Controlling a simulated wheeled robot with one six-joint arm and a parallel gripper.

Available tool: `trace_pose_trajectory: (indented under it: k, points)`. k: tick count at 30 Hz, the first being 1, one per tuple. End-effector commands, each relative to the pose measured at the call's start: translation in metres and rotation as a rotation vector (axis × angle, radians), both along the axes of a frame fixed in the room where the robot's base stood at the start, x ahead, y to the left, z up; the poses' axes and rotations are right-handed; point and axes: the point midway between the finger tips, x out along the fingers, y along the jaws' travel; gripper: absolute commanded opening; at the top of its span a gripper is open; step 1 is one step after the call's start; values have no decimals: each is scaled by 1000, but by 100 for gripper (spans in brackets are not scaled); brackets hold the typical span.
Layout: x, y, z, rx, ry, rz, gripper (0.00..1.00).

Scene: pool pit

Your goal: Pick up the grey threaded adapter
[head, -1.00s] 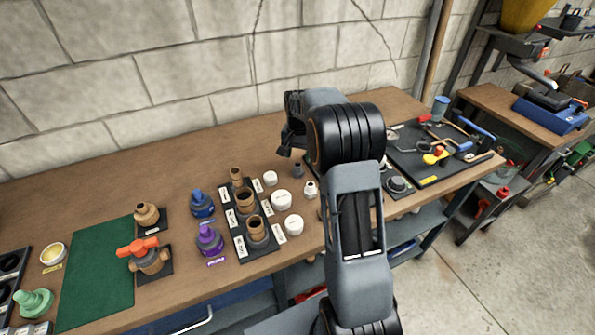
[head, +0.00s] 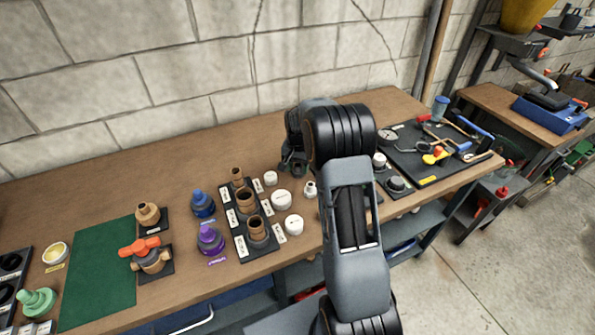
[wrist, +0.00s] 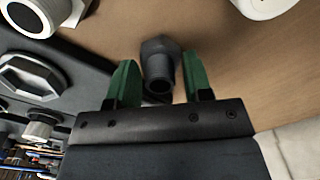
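The grey threaded adapter (wrist: 160,58) is a dark grey fitting with a hex-like collar and a narrower hollow end facing the wrist camera. It stands on the wooden bench. My gripper (wrist: 158,68) is open, with one green finger on each side of the adapter and a thin gap showing at each side. In the head view my gripper (head: 292,163) is low over the bench, left of my dark wrist, and mostly hides the adapter.
White caps (head: 281,200) and a black tray of brown fittings (head: 240,243) stand close left of my gripper. A black tool mat (head: 415,165) lies to the right. The block wall (head: 170,75) rises behind. A green mat (head: 97,270) is clear.

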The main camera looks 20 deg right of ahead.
Motion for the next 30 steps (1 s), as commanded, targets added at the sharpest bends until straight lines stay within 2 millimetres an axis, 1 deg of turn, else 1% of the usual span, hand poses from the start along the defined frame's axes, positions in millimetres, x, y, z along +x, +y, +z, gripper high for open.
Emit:
trace_pose_trajectory:
  k: [1, 6, 7, 13, 17, 20, 24, 26, 30]
  points:
    - [0, 0, 0, 0, 0, 0, 39]
    - [0, 0, 0, 0, 0, 0, 23]
    - [0, 0, 0, -1, -1, 0, 22]
    - [0, 0, 1, -1, -1, 0, 21]
    - [0, 0, 5, -1, -2, 0, 21]
    - [1, 0, 13, -1, -4, 0, 21]
    - [1, 0, 33, -1, -4, 0, 21]
    - [-4, -8, 42, -1, -4, -2, 21]
    - [-17, -28, 69, -2, -6, -4, 21]
